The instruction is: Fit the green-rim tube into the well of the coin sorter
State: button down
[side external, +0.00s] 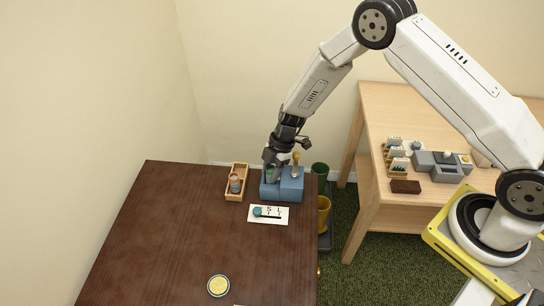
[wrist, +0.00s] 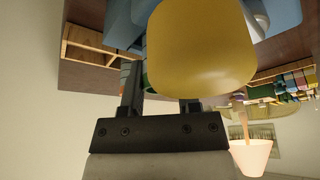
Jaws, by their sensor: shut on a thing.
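The coin sorter (side external: 291,192) is a blue block at the right back of the dark brown table. My gripper (side external: 271,176) points down at its left part, with the fingertips close to its top. My gripper is shut on the green-rim tube, of which a bit of green shows between the fingers in the wrist view (wrist: 147,80). The fingers hide most of the tube, and I cannot tell whether its lower end is inside the well. A large yellow rounded part (wrist: 202,45) covers the middle of the wrist view, with the blue sorter (wrist: 284,14) behind it.
A wooden tray (side external: 229,194) holding a red-rim tube (side external: 235,183) stands left of the sorter. A yellow disc (side external: 219,286) lies near the front. The table's right edge is close to the sorter.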

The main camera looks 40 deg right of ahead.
jog(key=shift+f, duration=0.4)
jog(key=shift+f, duration=0.1)
jog(key=c, duration=0.6)
grip_release()
jog(key=v, duration=1.2)
